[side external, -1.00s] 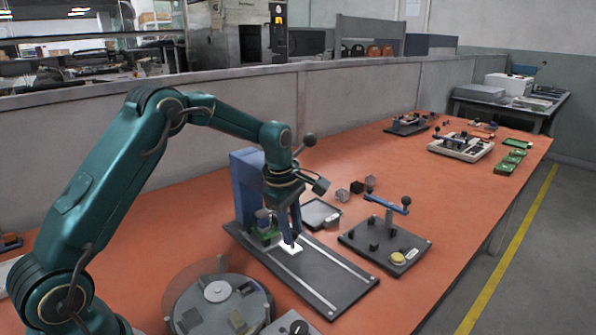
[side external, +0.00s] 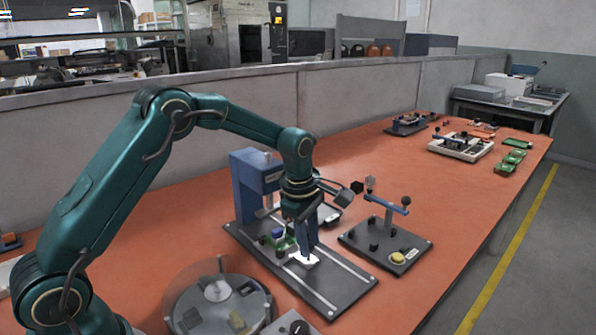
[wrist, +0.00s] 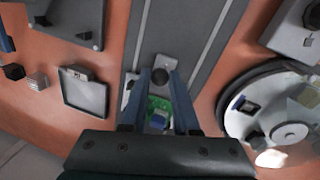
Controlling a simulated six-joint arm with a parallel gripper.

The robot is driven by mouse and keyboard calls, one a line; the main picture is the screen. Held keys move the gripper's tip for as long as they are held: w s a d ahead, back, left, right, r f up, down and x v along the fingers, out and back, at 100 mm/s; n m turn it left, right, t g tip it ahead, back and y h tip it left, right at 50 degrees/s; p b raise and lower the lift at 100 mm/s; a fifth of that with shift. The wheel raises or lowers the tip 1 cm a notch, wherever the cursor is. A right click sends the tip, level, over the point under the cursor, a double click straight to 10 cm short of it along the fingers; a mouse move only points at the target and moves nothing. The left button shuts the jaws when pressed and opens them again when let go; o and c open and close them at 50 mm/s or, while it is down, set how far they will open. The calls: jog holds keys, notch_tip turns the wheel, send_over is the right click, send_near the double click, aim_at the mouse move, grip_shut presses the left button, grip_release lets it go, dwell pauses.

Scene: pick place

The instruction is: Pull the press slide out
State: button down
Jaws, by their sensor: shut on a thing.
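The press slide is a light plate (side external: 304,259) on the dark base between two rails. A green circuit board (side external: 282,243) with a blue part rides behind its front end; the board also shows in the wrist view (wrist: 158,104). My gripper (side external: 307,250) points down at the slide's front end and is shut on its handle. In the wrist view my fingertips (wrist: 163,76) close in at a dark round knob, and they hide part of the grip. The blue press (side external: 250,178) stands behind the board, and the board is clear of its column.
The rails (side external: 327,272) run on toward the front right with free room. A dark plate with a blue-handled lever (side external: 388,215) stands to the right. A round turntable (side external: 218,305) is at the front left, close to the base. A shallow tray (wrist: 85,93) lies beside the press.

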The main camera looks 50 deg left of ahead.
jog(key=d, duration=1.1)
jog(key=shift+d, duration=0.3)
jog(key=c, duration=0.7)
grip_release()
jog(key=shift+o, duration=0.2)
jog(key=shift+a, duration=0.1)
jog(key=r, duration=0.2)
jog(key=s+r, duration=0.1)
jog(key=r, duration=0.2)
